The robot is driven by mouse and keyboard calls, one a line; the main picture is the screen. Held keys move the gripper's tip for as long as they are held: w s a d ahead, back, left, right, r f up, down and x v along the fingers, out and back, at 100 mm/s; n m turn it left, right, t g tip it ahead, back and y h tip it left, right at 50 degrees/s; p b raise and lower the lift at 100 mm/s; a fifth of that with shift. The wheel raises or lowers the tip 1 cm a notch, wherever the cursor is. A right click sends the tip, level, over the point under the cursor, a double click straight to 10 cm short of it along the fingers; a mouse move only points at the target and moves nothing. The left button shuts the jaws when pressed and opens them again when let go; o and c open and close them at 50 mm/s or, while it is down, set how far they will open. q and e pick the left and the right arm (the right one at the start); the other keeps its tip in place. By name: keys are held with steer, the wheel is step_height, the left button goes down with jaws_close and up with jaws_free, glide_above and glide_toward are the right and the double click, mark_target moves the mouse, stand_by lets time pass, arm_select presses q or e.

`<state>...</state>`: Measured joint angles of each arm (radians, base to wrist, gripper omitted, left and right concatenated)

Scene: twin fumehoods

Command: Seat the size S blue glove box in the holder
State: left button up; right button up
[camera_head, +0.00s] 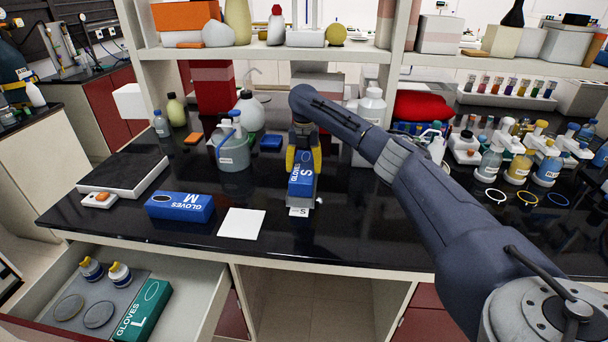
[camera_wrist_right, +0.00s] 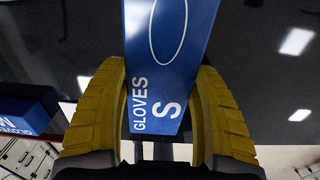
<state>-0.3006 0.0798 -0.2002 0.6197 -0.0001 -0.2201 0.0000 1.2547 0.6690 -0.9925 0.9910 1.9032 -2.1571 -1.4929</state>
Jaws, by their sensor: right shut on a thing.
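In the right wrist view the S box (camera_wrist_right: 165,65) is between the fingers. My left gripper is not in view.
A blue M glove box (camera_head: 180,207) and a white card (camera_head: 241,223) lie to the left. A grey-blue wash bottle (camera_head: 233,152) stands behind left. An open drawer at front left holds a green L glove box (camera_head: 143,311). Bottles crowd the right; bare bench lies in front.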

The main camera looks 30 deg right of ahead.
mark_target(304, 166)
steer(key=shift+f, duration=1.6)
steer(key=shift+f, duration=0.1)
steer(key=o, duration=1.4)
step_height(304, 166, up, 12)
steer(key=shift+r, duration=0.1)
